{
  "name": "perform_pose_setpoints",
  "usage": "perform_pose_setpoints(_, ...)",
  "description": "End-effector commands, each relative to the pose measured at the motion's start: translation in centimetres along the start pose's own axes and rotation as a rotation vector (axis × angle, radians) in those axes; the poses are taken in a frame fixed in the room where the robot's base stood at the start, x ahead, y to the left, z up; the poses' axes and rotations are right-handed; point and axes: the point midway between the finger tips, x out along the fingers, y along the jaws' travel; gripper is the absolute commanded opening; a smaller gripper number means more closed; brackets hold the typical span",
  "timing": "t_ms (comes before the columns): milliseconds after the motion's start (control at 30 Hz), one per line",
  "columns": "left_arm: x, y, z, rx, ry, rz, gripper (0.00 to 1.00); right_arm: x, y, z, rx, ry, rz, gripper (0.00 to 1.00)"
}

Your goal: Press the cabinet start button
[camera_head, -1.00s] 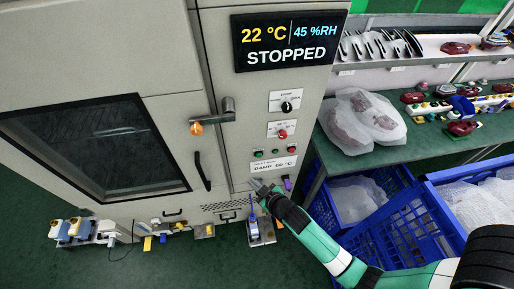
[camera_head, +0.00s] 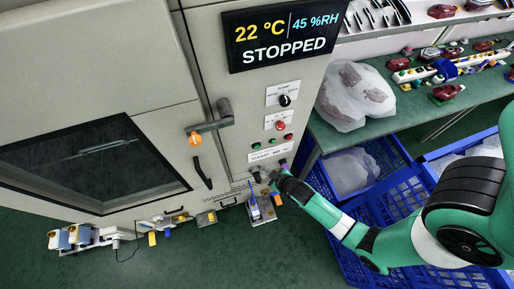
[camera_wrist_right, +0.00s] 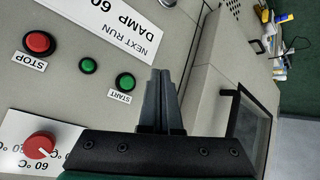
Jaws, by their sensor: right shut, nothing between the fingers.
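The cabinet (camera_head: 155,100) stands at left and centre, its display (camera_head: 285,32) reading STOPPED. Its green start button (camera_head: 256,145) is low on the control column; the right wrist view shows it (camera_wrist_right: 125,81) with a START label below it. My right gripper (camera_head: 258,174) is just below the buttons, in front of the lower panel. In the right wrist view its fingers (camera_wrist_right: 163,75) are together and empty, beside the start button to its right, apart from it in the picture. The gap to the panel is hard to tell. My left gripper is not in view.
A red STOP button (camera_wrist_right: 39,43) and a small green light (camera_wrist_right: 87,65) are close to the start button. A red-knobbed dial (camera_wrist_right: 39,145) is nearby. The cabinet door handle (camera_head: 210,125) sticks out left of the column. Blue crates (camera_head: 370,210) stand at right beneath the bench.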

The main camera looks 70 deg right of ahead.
Motion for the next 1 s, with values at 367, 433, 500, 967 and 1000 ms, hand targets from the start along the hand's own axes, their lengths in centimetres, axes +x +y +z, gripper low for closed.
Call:
perform_pose_setpoints(367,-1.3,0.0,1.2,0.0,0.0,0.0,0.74,3.9,2.8,-2.7,0.003,0.003,0.001,0.0)
perform_pose_setpoints(433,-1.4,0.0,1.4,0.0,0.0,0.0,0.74,4.5,3.2,-3.1,0.001,0.002,0.002,0.0)
perform_pose_setpoints(500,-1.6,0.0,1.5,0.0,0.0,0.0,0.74,4.9,3.5,-3.5,0.002,0.003,0.001,0.0)
perform_pose_setpoints(967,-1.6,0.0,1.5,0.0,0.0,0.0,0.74,5.3,3.9,-3.9,0.0,0.001,0.0,0.0)
perform_pose_setpoints(1000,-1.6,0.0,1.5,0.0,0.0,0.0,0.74,5.3,3.9,-3.9,0.0,0.001,0.0,0.0)
